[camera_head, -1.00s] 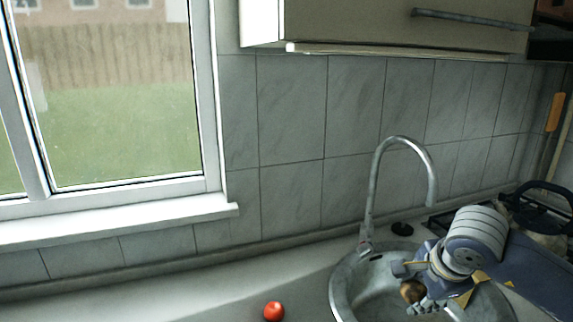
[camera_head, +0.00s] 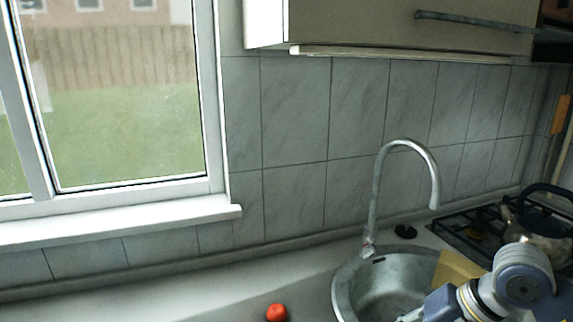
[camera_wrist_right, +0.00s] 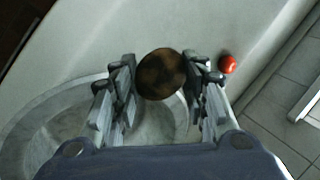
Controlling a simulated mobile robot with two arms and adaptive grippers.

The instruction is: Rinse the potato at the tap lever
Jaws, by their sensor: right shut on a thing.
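The brown potato (camera_wrist_right: 160,76) sits between the fingers of my right gripper (camera_wrist_right: 162,70), which is shut on it. In the head view my right arm reaches in at the bottom right, low over the sink, and the potato is out of sight there. The tap (camera_head: 376,190) is a tall curved metal spout behind the sink. No water is seen running. My left gripper is not in view.
The round metal sink (camera_head: 345,293) lies below the tap; it also shows in the wrist view (camera_wrist_right: 40,135). A red tomato-like item (camera_head: 276,312) is on the counter left of it. A kettle (camera_head: 540,225) stands on the hob at right.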

